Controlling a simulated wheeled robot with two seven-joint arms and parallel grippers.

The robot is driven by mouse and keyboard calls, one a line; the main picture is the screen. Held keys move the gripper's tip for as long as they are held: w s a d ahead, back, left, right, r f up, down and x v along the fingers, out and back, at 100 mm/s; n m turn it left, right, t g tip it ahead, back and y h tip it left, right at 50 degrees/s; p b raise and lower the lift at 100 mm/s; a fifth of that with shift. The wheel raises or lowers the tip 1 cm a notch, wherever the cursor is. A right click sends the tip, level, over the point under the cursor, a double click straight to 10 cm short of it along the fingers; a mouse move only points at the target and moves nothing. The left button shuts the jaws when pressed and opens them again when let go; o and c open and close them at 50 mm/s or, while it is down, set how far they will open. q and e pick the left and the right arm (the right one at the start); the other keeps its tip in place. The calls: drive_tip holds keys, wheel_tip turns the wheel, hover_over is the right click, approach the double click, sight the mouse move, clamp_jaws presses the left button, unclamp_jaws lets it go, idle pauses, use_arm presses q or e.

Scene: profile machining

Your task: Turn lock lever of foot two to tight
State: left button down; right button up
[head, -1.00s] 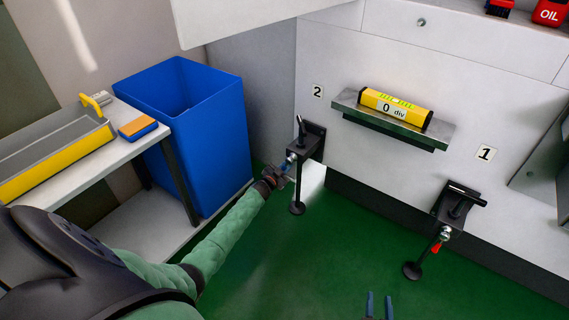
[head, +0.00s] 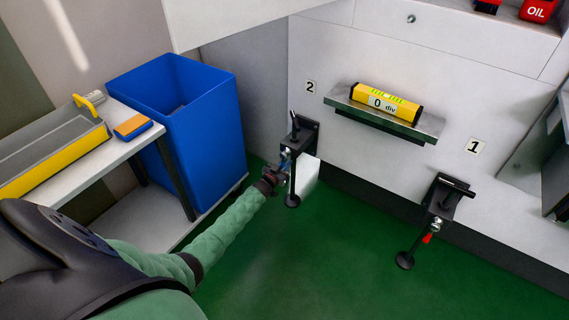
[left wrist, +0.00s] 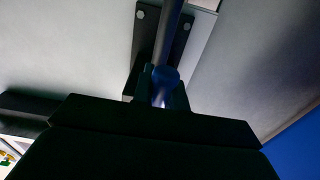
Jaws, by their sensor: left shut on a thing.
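Foot two (head: 301,138) is the black bracket with a spindle and round pad (head: 292,201), low on the machine wall below the label "2" (head: 311,87). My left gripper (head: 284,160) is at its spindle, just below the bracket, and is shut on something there. The lock lever of foot two is hidden by the fingers, so its angle cannot be told. In the left wrist view the bolted bracket (left wrist: 145,48) of foot two is straight ahead, above the dark gripper body. My right gripper is not in view.
Foot one (head: 447,194), with a red lever (head: 427,239), stands at the right under label "1" (head: 474,146). A yellow level (head: 387,102) reading 0 div rests on a ledge (head: 430,130). A blue bin (head: 205,130) and a table (head: 95,160) stand left. The green floor (head: 340,270) is clear.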

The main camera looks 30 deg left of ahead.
use_arm(q)
drive_tip(key=shift+s+d+f, duration=0.1)
drive_tip(key=shift+f, duration=0.05)
idle(0.3)
drive_tip(key=c, duration=1.4)
unclamp_jaws()
drive_tip(key=s+p, duration=0.1)
drive_tip(key=s, duration=0.6)
drive_tip(key=shift+s+a, duration=0.3)
drive_tip(key=shift+s, duration=0.05)
